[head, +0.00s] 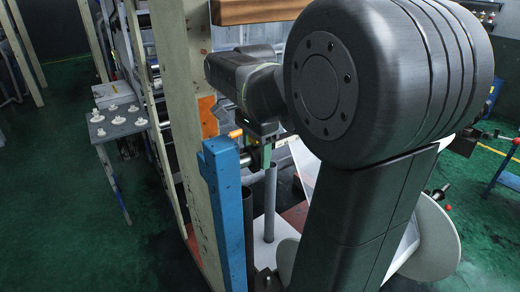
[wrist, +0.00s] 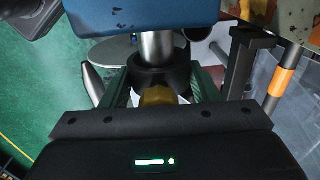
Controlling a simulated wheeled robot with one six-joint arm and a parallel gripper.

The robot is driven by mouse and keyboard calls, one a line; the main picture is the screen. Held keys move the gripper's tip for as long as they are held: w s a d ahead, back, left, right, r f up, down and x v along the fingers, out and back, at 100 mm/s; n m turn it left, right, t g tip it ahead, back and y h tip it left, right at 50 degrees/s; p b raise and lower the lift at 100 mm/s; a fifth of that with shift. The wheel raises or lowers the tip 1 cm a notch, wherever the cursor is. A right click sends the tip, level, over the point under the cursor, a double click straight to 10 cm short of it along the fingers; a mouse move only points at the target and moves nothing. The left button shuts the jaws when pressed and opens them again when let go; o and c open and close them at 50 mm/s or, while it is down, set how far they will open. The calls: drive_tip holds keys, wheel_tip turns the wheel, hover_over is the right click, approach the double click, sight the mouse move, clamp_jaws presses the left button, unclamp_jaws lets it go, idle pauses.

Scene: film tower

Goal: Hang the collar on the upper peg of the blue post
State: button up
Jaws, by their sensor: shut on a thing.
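The blue post (head: 229,210) stands upright left of my arm in the head view; its blue face (wrist: 140,14) fills the top of the wrist view. A bright metal peg (wrist: 157,46) runs from the post toward my gripper. The black collar (wrist: 158,76) is at the near end of the peg, lined up with it and seemingly around it. My gripper (wrist: 152,92) is shut on the collar, with a green finger on each side. A brass-coloured end (wrist: 157,96) shows between the fingers. In the head view my gripper (head: 262,150) is beside the post top, and the collar is hard to make out.
A black bracket (wrist: 243,62) and a rod with an orange band (wrist: 286,82) stand close right of my gripper in the wrist view. A cream upright (head: 180,90) stands behind the post. A grey table (head: 118,125) with small white parts is at the left. Green floor there is open.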

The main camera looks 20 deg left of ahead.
drive_tip(key=shift+s, duration=0.1)
drive_tip(key=o, duration=1.4)
drive_tip(key=shift+c, duration=0.2)
wheel_tip(320, 180, up, 14)
drive_tip(key=shift+f+b, duration=0.1)
drive_tip(key=shift+b, duration=0.4)
drive_tip(key=shift+f, duration=0.1)
wheel_tip(320, 180, down, 13)
drive_tip(key=shift+f+p, duration=0.15)
drive_tip(key=shift+p, duration=0.4)
drive_tip(key=shift+f, duration=0.2)
drive_tip(key=shift+w+d, duration=0.2)
drive_tip(key=shift+w, duration=0.25)
